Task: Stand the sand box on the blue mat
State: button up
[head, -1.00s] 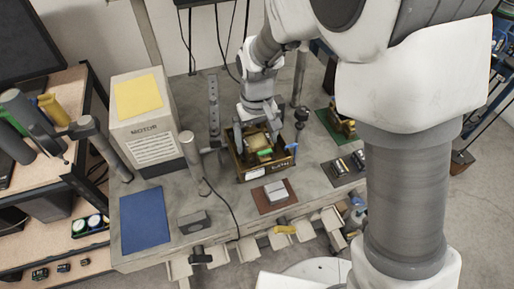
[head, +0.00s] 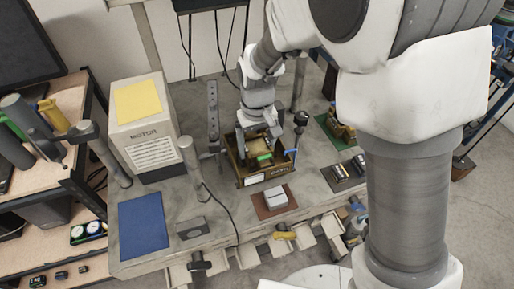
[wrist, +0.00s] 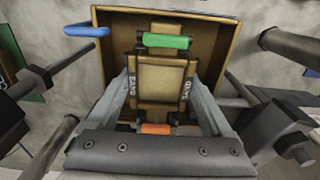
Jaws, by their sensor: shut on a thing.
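The sand box (wrist: 160,82) is a small tan box with a dark frame, seen between my fingers in the wrist view. My gripper (wrist: 162,72) is shut on it, one finger on each side. The box is inside or just above a brown open crate (wrist: 112,62); how far it is off the crate's floor I cannot tell. In the head view the box (head: 257,147) is partly hidden by my gripper (head: 258,136). The blue mat (head: 143,222) lies bare at the front left of the grey bench, left of the crate (head: 253,181).
A green piece (wrist: 167,41) lies beside the sand box, and an orange piece (wrist: 155,129) shows near my palm. A grey post (head: 190,165) and a motor box (head: 143,125) stand between the crate and the bench's left side. A brown mat (head: 263,208) holds a grey box (head: 276,196).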

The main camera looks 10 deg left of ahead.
aim_at(256, 146)
jog(key=shift+s+f, duration=0.25)
jog(key=shift+f, duration=0.1)
jog(key=shift+w+a+r+p, duration=0.15)
jog(key=shift+r+p, duration=0.6)
jog(key=shift+r, duration=0.1)
jog(key=shift+w+r+p, duration=0.1)
jog(key=shift+r+p, duration=2.05)
jog(key=shift+r, duration=0.9)
